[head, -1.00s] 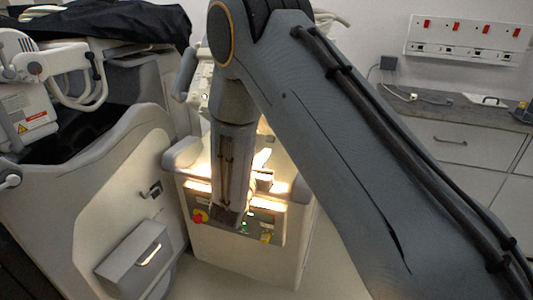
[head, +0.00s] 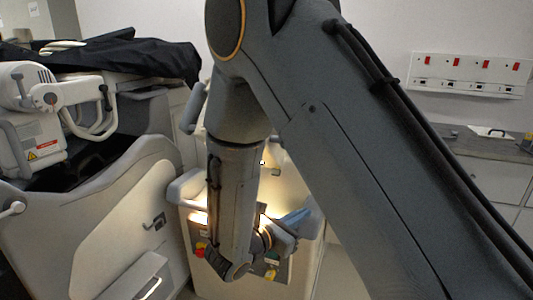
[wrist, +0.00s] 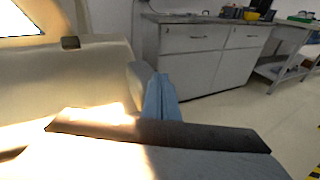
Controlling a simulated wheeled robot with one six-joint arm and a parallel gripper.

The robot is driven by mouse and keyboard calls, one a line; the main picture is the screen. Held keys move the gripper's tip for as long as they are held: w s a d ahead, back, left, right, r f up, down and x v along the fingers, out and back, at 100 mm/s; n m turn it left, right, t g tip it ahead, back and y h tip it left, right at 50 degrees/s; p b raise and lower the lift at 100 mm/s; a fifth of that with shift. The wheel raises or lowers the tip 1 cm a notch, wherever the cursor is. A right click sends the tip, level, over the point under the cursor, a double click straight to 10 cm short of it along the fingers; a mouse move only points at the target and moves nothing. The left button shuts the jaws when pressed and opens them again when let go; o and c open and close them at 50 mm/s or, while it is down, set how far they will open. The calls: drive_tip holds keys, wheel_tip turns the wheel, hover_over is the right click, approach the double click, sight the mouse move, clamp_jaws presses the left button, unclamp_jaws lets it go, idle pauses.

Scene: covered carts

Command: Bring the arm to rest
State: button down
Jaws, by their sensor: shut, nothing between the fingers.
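My arm (head: 350,150) is grey and bent. It rises across the head view from the lower right, and its forearm (head: 232,190) hangs down in front of a pale cart (head: 190,188). My gripper (head: 297,216) shows as blue-grey fingers to the right of the wrist, before the lit part of that cart. In the wrist view the fingers (wrist: 161,98) are together, with nothing seen between them. Part of the gripper is hidden behind my wrist in the head view. I cannot tell the gap between it and the cart.
A larger cart (head: 110,225) with a black cover (head: 130,58) stands at left. The pale cart has a red button (head: 200,248). Drawers (wrist: 195,60) and a bench (wrist: 285,68) stand beyond. Open floor (wrist: 235,110) shows to the right in the wrist view.

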drive_tip(key=s+d+m+g+p, duration=0.2)
drive_tip(key=s+d+m+g, duration=0.95)
drive_tip(key=s+d, duration=0.35)
drive_tip(key=s+a+r+m+y+p, duration=0.1)
drive_tip(key=s+a+m+y, duration=0.1)
drive_tip(key=m+y, duration=0.3)
drive_tip(key=s+a+r+m+y+p, duration=0.1)
drive_tip(key=s+m+y, duration=0.4)
drive_tip(key=m, duration=0.5)
drive_tip(key=shift+a+r+y, duration=0.5)
drive_tip(key=shift+a+r, duration=0.25)
drive_tip(key=shift+a, duration=0.1)
drive_tip(key=shift+s, duration=0.1)
